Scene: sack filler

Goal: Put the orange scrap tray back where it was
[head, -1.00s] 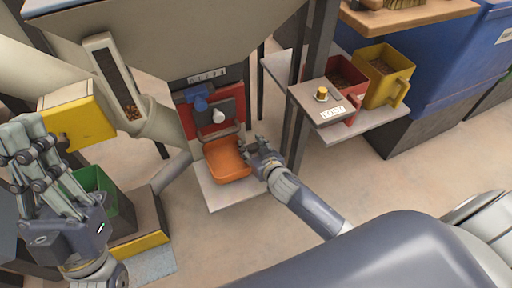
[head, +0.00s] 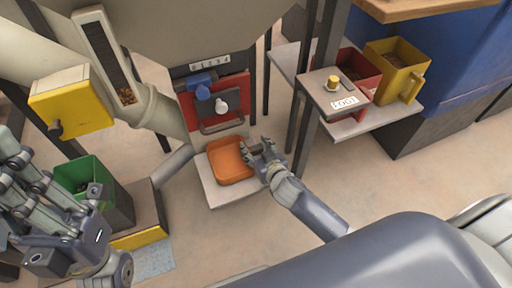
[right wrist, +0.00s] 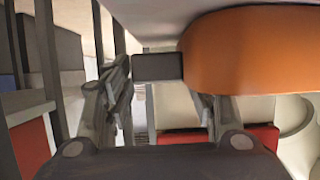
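The orange scrap tray (head: 230,163) is over a pale low plate (head: 212,196), in front of a red panel, in the head view. I cannot tell whether it touches the plate. My right gripper (head: 259,149) is at the tray's right side. In the right wrist view the tray (right wrist: 250,50) fills the upper right, and a dark tab (right wrist: 158,67) on it lies between the fingers. The gripper appears shut on the tray, one fingertip hidden behind it. My left gripper (head: 52,180) is at the left edge, fingers apart and empty.
The red panel (head: 238,98) has a handle and knobs. A green bin (head: 82,180) and a yellow box (head: 72,102) are at left. A shelf at right holds a red bin (head: 358,75) and a yellow bin (head: 398,72). Dark posts stand right of the tray.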

